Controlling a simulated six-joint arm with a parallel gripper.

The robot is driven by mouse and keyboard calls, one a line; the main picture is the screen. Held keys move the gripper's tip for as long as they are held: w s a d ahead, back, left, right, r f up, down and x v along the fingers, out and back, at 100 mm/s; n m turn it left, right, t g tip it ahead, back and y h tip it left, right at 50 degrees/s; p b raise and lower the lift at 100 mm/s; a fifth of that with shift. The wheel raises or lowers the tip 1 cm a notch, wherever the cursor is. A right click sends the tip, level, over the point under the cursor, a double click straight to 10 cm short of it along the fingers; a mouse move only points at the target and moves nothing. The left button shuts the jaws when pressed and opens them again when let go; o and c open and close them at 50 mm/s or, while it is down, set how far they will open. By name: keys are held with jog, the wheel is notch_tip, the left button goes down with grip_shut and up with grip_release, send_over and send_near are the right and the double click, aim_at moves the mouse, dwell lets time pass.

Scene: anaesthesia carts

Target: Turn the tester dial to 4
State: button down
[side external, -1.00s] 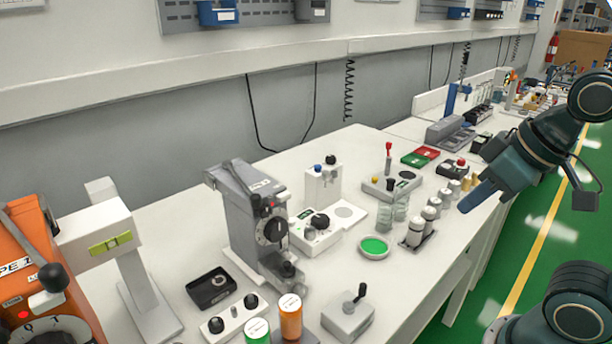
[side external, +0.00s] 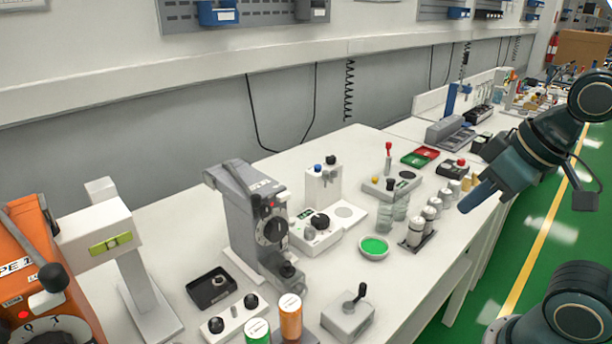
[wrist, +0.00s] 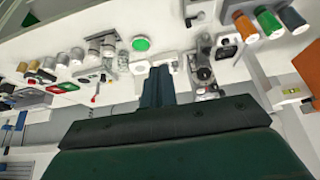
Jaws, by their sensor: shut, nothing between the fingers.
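I cannot tell for certain which unit is the tester. A grey upright device (side external: 245,215) stands mid-bench with a round black dial (side external: 271,230) on its front; the dial's marks are too small to read. A low white box with a black knob (side external: 319,221) sits just behind it to the right. An orange device (side external: 30,265) at the left edge also has a numbered dial (side external: 55,330), cut off by the frame. My gripper (side external: 467,205) is shut and empty, in the air near the bench's front edge, well right of these dials. Its shut fingers also show in the wrist view (wrist: 159,72).
Orange and green bottles (side external: 290,318) stand in front of that device. The air above the bench is mostly free.

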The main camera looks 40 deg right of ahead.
jog(key=c, duration=2.2)
grip_release()
jog(key=c, duration=1.4)
grip_release()
jog(key=shift+w+r, duration=0.1)
jog(key=shift+c, duration=0.2)
jog(key=o, duration=0.7)
jog(key=shift+w+r+m, duration=0.25)
jog(key=shift+w+m, duration=0.05)
jog(key=shift+w, duration=0.25)
jog(key=w+r+m+g, duration=0.25)
jog(key=w+m, duration=0.55)
jog(key=w, duration=0.8)
jog(key=w+f+m+g, duration=0.1)
jog(key=w+f+m, duration=0.1)
jog(key=w, duration=0.3)
jog(key=w+d+f+m+g, duration=0.1)
jog(key=w+f+m, duration=0.2)
jog(key=w+f, duration=0.2)
jog(key=w+d+f+m+g, duration=0.1)
jog(key=w+f+m, duration=0.1)
jog(key=w+f, duration=0.2)
jog(key=shift+w+d+f+m, duration=0.1)
jog(key=shift+w+d+m, duration=0.05)
jog(key=shift+w, duration=0.35)
jog(key=shift+w+d+f+m, duration=0.1)
jog(key=shift+w+m, duration=0.05)
jog(key=shift+w, duration=0.35)
jog(key=shift+f, duration=0.1)
